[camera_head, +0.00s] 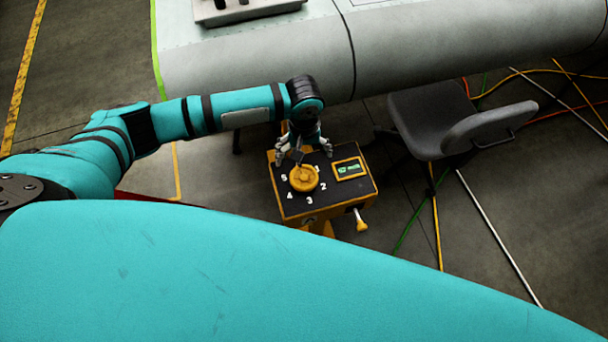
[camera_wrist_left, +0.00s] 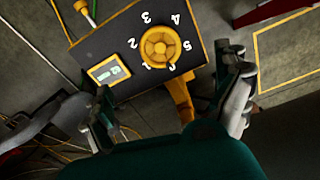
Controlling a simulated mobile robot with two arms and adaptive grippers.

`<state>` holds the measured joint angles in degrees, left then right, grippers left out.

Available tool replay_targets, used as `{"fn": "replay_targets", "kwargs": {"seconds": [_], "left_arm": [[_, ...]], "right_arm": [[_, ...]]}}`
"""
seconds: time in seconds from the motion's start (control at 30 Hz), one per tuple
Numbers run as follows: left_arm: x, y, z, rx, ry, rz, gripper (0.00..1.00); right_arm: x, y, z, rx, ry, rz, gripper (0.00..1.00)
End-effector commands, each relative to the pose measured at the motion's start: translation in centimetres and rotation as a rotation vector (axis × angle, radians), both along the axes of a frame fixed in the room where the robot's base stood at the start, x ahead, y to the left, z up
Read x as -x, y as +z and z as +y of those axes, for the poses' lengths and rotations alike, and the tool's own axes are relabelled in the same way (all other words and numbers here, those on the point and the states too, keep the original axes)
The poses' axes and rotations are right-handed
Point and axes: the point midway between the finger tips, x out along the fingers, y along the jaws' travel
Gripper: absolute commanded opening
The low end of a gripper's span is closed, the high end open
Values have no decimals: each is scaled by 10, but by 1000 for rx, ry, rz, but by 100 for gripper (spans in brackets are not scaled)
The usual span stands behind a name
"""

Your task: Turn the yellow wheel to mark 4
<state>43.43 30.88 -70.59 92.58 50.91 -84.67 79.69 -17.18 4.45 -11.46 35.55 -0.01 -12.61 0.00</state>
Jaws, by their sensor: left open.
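The yellow wheel (camera_head: 304,178) sits on top of a dark-topped yellow control box (camera_head: 310,208), ringed by white numbers. It also shows in the left wrist view (camera_wrist_left: 161,48), where 2, 3, 4 and 5 are readable around it. The mark 4 (camera_head: 290,196) is at the lower left of the wheel in the head view. My left gripper (camera_head: 303,155) is above the box's far edge, beside the wheel. In the wrist view its fingers (camera_wrist_left: 172,100) are spread wide with nothing between them. The wheel's pointer setting is not clear. My right gripper is not seen.
A small green-lit display (camera_head: 349,169) is on the box, right of the wheel. A yellow-tipped lever (camera_head: 361,224) sticks out at its front right. A grey chair (camera_head: 455,120) stands to the right. A large grey wing (camera_head: 440,45) lies behind. Cables cross the floor.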

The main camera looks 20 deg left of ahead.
Motion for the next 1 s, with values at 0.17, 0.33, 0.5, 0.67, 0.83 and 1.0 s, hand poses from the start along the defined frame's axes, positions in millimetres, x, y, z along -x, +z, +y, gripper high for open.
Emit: {"fn": "replay_targets", "kwargs": {"seconds": [0.17,0.33,0.5,0.67,0.83,1.0], "left_arm": [[1,-41,0,-2,0,3,100],[1,-78,0,-2,-2,1,100],[1,-110,-1,-1,-3,0,100],[0,-129,-1,0,-2,0,100],[0,-137,0,0,-3,-1,100],[0,-137,0,1,-3,-1,100]], "right_arm": [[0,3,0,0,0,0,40],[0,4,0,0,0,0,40],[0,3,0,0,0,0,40],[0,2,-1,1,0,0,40],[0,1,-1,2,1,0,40],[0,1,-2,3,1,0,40]]}}
